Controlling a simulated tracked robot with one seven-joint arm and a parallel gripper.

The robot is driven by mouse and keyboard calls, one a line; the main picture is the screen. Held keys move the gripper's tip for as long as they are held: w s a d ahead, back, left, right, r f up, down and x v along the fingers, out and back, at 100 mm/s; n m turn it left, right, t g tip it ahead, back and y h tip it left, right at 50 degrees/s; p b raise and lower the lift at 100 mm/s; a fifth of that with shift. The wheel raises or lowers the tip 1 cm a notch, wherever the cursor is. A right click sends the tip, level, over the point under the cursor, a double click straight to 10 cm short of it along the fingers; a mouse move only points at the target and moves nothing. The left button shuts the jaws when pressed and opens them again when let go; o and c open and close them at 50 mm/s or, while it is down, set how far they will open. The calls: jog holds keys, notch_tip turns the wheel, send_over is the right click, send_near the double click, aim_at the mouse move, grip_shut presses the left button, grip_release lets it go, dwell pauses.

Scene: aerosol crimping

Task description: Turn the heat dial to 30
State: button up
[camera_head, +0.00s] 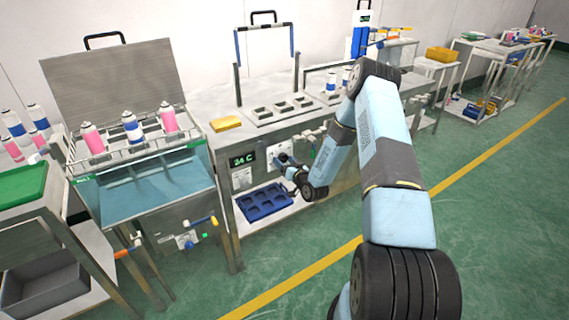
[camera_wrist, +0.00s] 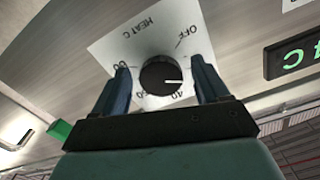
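The heat dial (camera_wrist: 160,76) is a round black knob on a white plate (camera_wrist: 125,43) marked HEAT C, turned about in the wrist view. Its white pointer line points right, between OFF and 40; the mark between them is hidden by a finger. Numbers 40, 50 and 60 show partly. My gripper (camera_wrist: 160,66) is open, with one finger on each side of the knob and gaps between. In the head view my gripper (camera_head: 283,161) is at the front panel, covering the dial. The green display (camera_head: 243,159) beside it appears to read 34 C.
A blue tray (camera_head: 264,203) lies below the panel. A water bath (camera_head: 160,192) with pink and blue cans stands to the left. Valve handles (camera_head: 308,137) stick out right of the dial. A yellow block (camera_head: 226,124) lies on the bench top.

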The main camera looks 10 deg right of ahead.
jog(key=v, duration=1.3)
jog(key=shift+s, duration=0.3)
jog(key=shift+d, duration=0.15)
jog(key=w+r+n+g, duration=0.2)
jog(key=w+r+g, duration=0.15)
jog(key=r, duration=0.35)
jog(key=s+r+g+h, duration=0.2)
jog(key=r+h, duration=0.1)
jog(key=r, duration=0.8)
jog(key=s+r+g+h, duration=0.1)
jog(key=s+r+h, duration=0.15)
jog(key=r, duration=0.95)
jog(key=s+r+m+g+h, duration=0.1)
jog(key=s+r+g, duration=0.2)
jog(key=s+r, duration=1.05)
jog(key=s+a+r+g, duration=0.1)
jog(key=s+a, duration=0.1)
jog(key=s, duration=0.8)
jog(key=s+a+r+m+g, duration=0.1)
jog(key=s+a, duration=0.1)
jog(key=s, duration=0.8)
jog(key=shift+s+a+r+y, duration=0.3)
jog(key=shift+s+r+y, duration=0.05)
jog(key=shift+s+y, duration=0.1)
